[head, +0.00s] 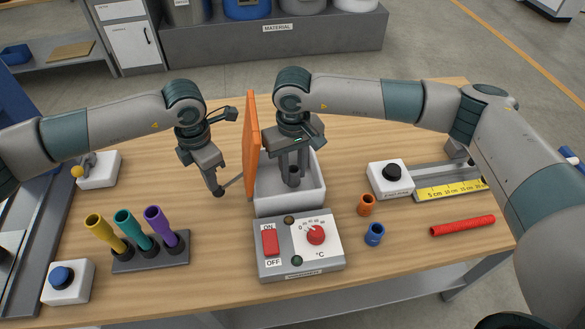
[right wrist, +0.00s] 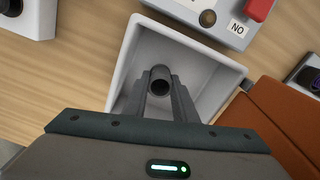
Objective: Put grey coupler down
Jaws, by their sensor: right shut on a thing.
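The grey coupler (head: 293,176) is a short dark tube between the fingers of my right gripper (head: 291,178). In the right wrist view the coupler (right wrist: 160,80) shows its round open end, with the gripper fingers (right wrist: 168,100) on either side of it. The gripper is shut on it over the open white box (head: 291,204), within its walls as seen from above. I cannot tell whether the coupler touches the box floor. My left gripper (head: 219,191) is beside the box's upright orange lid (head: 251,145), at a thin rod; its jaws are not clear.
A control unit (head: 300,245) with a red switch and dial stands before the box. An orange coupler (head: 366,205), a blue coupler (head: 375,234) and a red tube (head: 462,226) lie right. A rack (head: 151,253) holds yellow, teal and purple tubes at left.

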